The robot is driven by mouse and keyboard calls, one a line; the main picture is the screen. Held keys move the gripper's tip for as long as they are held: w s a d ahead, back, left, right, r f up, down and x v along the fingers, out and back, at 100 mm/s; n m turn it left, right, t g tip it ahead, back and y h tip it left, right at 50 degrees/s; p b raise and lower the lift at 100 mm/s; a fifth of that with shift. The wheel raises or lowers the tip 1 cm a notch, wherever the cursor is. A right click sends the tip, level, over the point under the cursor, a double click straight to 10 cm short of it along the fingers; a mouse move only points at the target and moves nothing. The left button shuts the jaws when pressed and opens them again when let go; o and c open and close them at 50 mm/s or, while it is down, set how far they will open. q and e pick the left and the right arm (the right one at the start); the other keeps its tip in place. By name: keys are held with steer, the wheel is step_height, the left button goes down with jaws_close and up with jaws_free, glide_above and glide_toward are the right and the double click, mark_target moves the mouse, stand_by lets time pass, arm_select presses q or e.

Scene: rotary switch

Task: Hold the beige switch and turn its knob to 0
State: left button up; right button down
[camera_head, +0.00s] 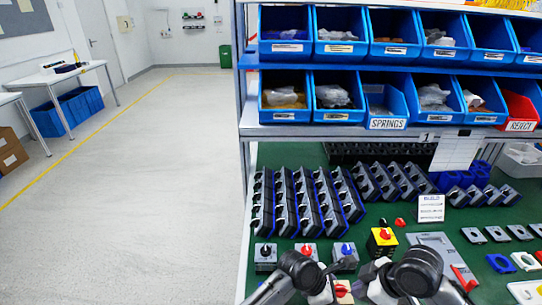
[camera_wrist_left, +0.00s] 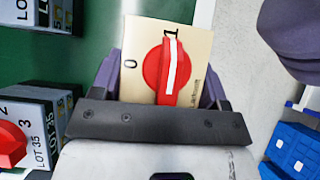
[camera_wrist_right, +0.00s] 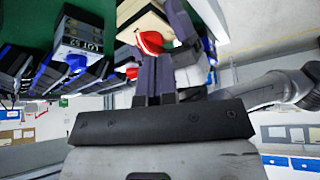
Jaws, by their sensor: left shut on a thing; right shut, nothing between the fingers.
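The beige switch (camera_wrist_left: 140,60) sits between the two fingers of my left gripper (camera_wrist_left: 160,80), which is shut on its sides. Its red knob (camera_wrist_left: 167,72) has a white line that points up close to the 1. The 0 is printed to the left of the knob. In the head view the switch (camera_head: 343,291) is at the bottom, partly hidden by my grippers. My right gripper (camera_wrist_right: 157,65) is shut and empty. In the right wrist view its fingertips are close to the red knob (camera_wrist_right: 150,42); I cannot tell whether they touch it.
A yellow switch box (camera_head: 382,243) and grey switches with coloured knobs (camera_head: 265,257) stand just behind my grippers on the green table. Rows of dark switches (camera_head: 300,200) stand farther back, below shelves of blue bins (camera_head: 285,98). Loose plates lie at the right.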

mark_target(347, 293)
steer(key=shift+f, duration=1.8)
steer(key=shift+w+a, duration=0.35)
steer(key=shift+w, duration=0.15)
steer(key=shift+w+d, duration=0.3)
steer(key=shift+d, duration=0.05)
stand_by(0.5)
steer(key=shift+w+d, duration=0.2)
steer(key=shift+w, duration=0.1)
steer(key=shift+w+d, duration=0.15)
steer(key=shift+w, duration=0.2)
steer(key=shift+d+r, duration=0.15)
steer(key=shift+d, duration=0.05)
stand_by(0.6)
